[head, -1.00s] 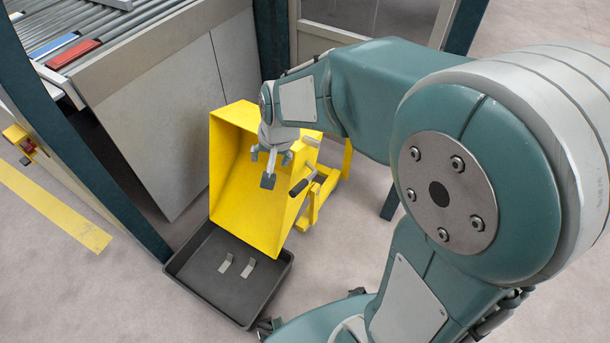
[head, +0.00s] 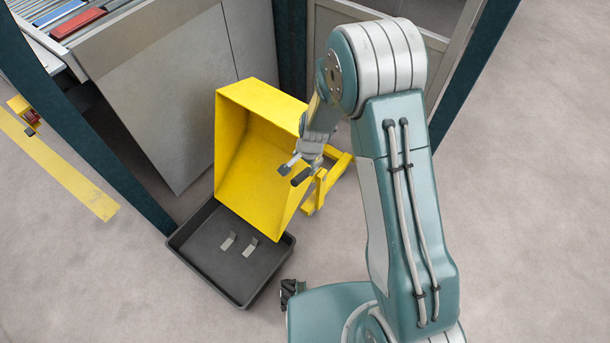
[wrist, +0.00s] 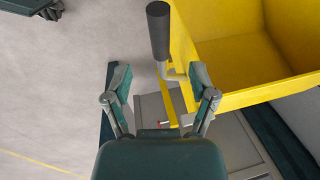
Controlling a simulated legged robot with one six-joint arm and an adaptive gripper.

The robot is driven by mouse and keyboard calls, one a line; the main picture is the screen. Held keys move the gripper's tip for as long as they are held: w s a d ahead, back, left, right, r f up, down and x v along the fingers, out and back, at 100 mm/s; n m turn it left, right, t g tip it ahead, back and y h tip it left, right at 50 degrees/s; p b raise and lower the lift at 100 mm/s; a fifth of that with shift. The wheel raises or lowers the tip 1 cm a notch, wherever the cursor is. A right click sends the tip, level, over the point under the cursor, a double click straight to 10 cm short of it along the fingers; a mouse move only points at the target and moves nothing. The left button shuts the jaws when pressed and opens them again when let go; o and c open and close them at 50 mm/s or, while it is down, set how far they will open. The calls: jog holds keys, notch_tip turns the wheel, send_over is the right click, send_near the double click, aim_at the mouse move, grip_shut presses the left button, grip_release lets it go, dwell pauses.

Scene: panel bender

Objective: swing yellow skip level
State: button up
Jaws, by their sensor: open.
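The yellow skip (head: 232,150) is tipped over, its open mouth facing me and its lower lip over a dark tray (head: 205,280). Its crank-like handle with a black grip (head: 300,177) sticks out at its right side. My gripper (head: 288,163) is open and empty beside the handle. In the wrist view, my gripper (wrist: 160,78) has its two fingers spread, with the black grip (wrist: 158,30) ahead of the gap, not between the fingertips. The skip's yellow wall (wrist: 185,45) is close to the right finger. Contact with the handle cannot be told.
Two small grey metal pieces (head: 228,241) lie in the tray. The skip's yellow frame (head: 318,193) stands on the floor to its right. A grey machine panel (head: 170,95) and dark posts (head: 88,150) close in behind and left. Open floor lies to the right.

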aim_at(301, 176)
jog(key=f, duration=0.5)
jog(key=w+a+f, duration=0.1)
jog(key=f, duration=0.2)
jog(key=shift+a+f, duration=0.2)
jog(key=shift+f, duration=0.35)
grip_shut()
